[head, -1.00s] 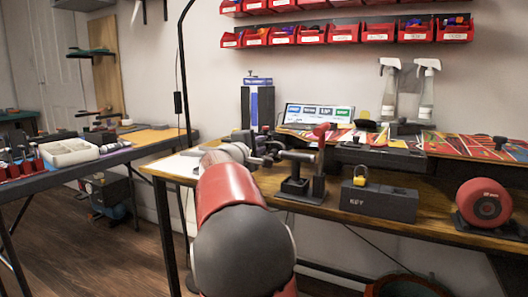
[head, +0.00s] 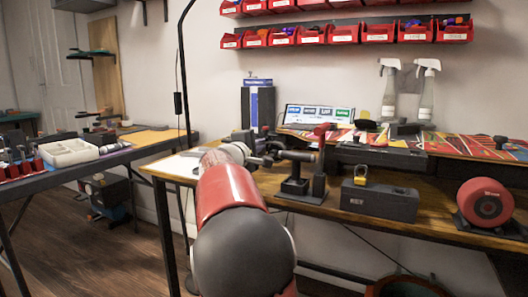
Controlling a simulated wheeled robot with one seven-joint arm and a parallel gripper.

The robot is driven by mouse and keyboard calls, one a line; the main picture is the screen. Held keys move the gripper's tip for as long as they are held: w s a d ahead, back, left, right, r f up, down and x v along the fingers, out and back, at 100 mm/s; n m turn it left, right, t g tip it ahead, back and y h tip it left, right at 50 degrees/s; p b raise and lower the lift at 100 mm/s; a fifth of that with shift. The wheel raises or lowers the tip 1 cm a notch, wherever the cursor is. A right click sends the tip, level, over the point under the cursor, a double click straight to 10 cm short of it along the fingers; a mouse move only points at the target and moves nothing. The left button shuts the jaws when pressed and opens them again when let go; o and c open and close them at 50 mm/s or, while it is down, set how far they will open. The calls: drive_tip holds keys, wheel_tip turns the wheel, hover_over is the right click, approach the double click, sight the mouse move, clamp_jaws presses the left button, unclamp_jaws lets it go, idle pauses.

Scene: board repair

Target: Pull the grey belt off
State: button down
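My gripper (head: 268,148) is at the end of my red and grey arm, over the left part of the wooden workbench. It is beside a black fixture (head: 294,186) with a short horizontal shaft (head: 297,156) and a dark post to its right. The gripper's fingers are small and partly hidden by my own wrist, so I cannot tell if they are open or shut. I cannot make out the grey belt; it may be hidden behind my wrist or too small to see.
A grey box (head: 379,201) marked KEY with a yellow padlock (head: 360,175) and a red round reel (head: 484,203) stand right on the workbench (head: 425,222). A tablet (head: 318,117), two spray bottles and colourful sheets are behind. Another table (head: 160,142) is at left.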

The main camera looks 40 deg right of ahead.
drive_tip(key=shift+b+v, duration=2.55)
drive_tip(key=shift+v, duration=3.75)
drive_tip(key=s+a+r+p, duration=0.2)
drive_tip(key=a+r+p, duration=0.1)
drive_tip(key=a+r, duration=0.2)
drive_tip(key=shift+s+a+r, duration=0.15)
drive_tip(key=shift+a+r, duration=0.15)
drive_tip(key=shift+r, duration=0.7)
